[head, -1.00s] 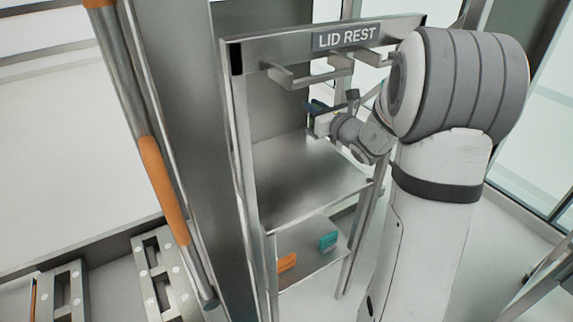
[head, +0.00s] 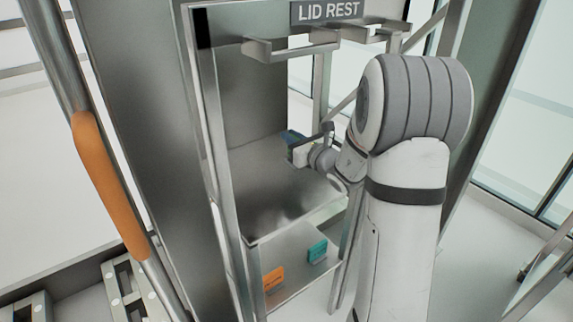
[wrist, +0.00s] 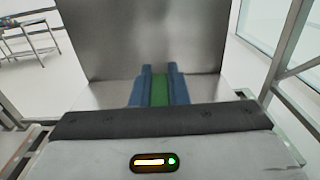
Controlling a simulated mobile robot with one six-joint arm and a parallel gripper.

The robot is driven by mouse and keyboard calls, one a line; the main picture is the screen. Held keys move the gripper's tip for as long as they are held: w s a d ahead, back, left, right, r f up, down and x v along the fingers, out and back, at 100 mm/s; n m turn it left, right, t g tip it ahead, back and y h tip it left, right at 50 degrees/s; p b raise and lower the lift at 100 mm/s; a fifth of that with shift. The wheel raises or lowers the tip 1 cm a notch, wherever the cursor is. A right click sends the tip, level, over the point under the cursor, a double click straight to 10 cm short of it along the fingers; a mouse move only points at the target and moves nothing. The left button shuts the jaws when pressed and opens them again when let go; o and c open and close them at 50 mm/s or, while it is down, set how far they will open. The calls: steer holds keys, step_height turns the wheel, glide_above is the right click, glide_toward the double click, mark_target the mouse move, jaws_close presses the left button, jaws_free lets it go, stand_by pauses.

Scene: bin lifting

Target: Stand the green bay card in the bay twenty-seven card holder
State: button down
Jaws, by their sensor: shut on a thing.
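My gripper (wrist: 159,90) shows in the wrist view with two blue fingers shut on the green bay card (wrist: 159,92), a narrow green strip between them. In the head view my gripper (head: 292,138) is small and partly hidden by my wrist. It is above the upper steel shelf (head: 265,190) of the rack, near the back panel. The card cannot be made out there. I cannot pick out the bay twenty-seven card holder in either view.
The rack carries a LID REST sign (head: 330,10) and hooks (head: 290,48) above the upper shelf. An orange card-like piece (head: 274,279) and a teal one (head: 317,251) stand on the lower shelf. A post with an orange sleeve (head: 108,185) stands at left.

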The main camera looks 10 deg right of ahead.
steer(key=shift+f, duration=3)
steer(key=shift+s, duration=0.1)
steer(key=shift+f+b, duration=0.15)
steer(key=shift+b, duration=0.25)
steer(key=c, duration=1.4)
jaws_free()
